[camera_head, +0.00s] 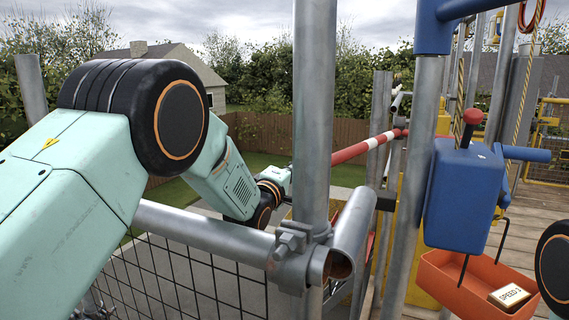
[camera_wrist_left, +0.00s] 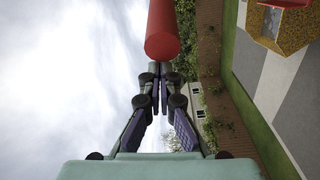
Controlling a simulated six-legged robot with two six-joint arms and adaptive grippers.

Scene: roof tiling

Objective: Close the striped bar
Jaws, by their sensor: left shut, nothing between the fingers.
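The striped bar (camera_head: 372,145), red and white, slopes up to the right behind the upright steel pole in the head view. Its red round end (camera_wrist_left: 162,32) fills the top middle of the left wrist view. My left gripper (camera_wrist_left: 159,72) is shut and empty, with its fingertips close to that end in the picture; I cannot tell whether they touch it. In the head view my left arm reaches behind the pole, which hides the fingers. My right gripper is not in view.
An upright steel pole (camera_head: 311,110) and a horizontal rail (camera_head: 205,228) with a clamp (camera_head: 292,242) stand close to my left arm. Wire mesh (camera_head: 185,275) hangs below the rail. A blue hoist unit (camera_head: 458,195) and an orange tray (camera_head: 450,279) are at the right.

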